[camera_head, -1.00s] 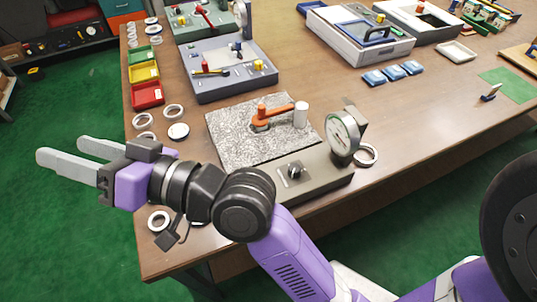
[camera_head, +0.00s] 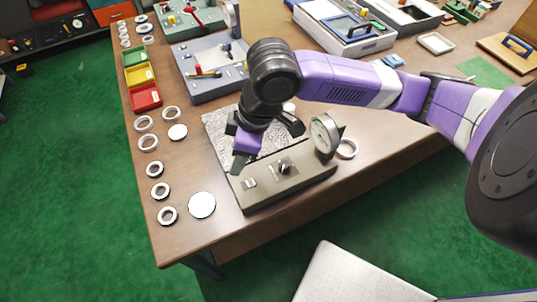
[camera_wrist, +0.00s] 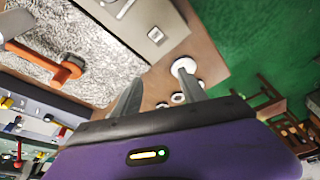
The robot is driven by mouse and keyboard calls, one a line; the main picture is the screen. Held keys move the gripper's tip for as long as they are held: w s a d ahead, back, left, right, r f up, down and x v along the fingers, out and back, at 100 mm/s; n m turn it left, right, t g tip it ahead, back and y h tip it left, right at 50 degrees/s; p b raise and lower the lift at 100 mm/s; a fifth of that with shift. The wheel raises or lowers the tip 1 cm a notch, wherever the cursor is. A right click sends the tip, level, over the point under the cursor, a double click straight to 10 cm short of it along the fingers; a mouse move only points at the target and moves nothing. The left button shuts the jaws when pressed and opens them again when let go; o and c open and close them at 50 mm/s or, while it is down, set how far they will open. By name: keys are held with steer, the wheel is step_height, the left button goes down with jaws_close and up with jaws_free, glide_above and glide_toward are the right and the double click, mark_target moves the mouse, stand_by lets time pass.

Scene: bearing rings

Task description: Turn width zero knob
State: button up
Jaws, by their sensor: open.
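A grey-beige gauge base (camera_head: 262,192) stands near the table's front edge with a round dial gauge (camera_head: 324,136) at its right end. A dark knob (camera_head: 284,167) sits on a light plate on top of it; I take this as the width zero knob, though no label is readable. A smaller square plate (camera_head: 249,183) lies to its left, also in the wrist view (camera_wrist: 156,35). My gripper (camera_head: 239,163) points down over the base's left back part, left of the knob and apart from it. In the wrist view its two fingers (camera_wrist: 160,92) are spread and empty.
Several rings (camera_head: 160,190) and a white disc (camera_head: 202,205) lie to the left. A ring (camera_head: 347,148) lies right of the gauge.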

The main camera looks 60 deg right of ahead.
mark_target(285, 165)
steer(key=s+d+g, duration=0.1)
steer(key=s+d, duration=0.1)
steer(key=s+d+g+h, duration=0.1)
steer(key=s+d, duration=0.2)
steer(key=s+d+f+g+h, duration=0.1)
steer(key=s+d, duration=0.1)
steer(key=d, duration=0.1)
steer(key=shift+s+m+p, duration=0.35)
steer(key=shift+m+p, duration=0.05)
steer(key=shift+s+d+f, duration=0.2)
steer(key=shift+s+f, duration=0.05)
step_height(285, 165, down, 8)
steer(key=shift+w+d+r, duration=0.1)
steer(key=shift+r, duration=0.15)
jaws_close()
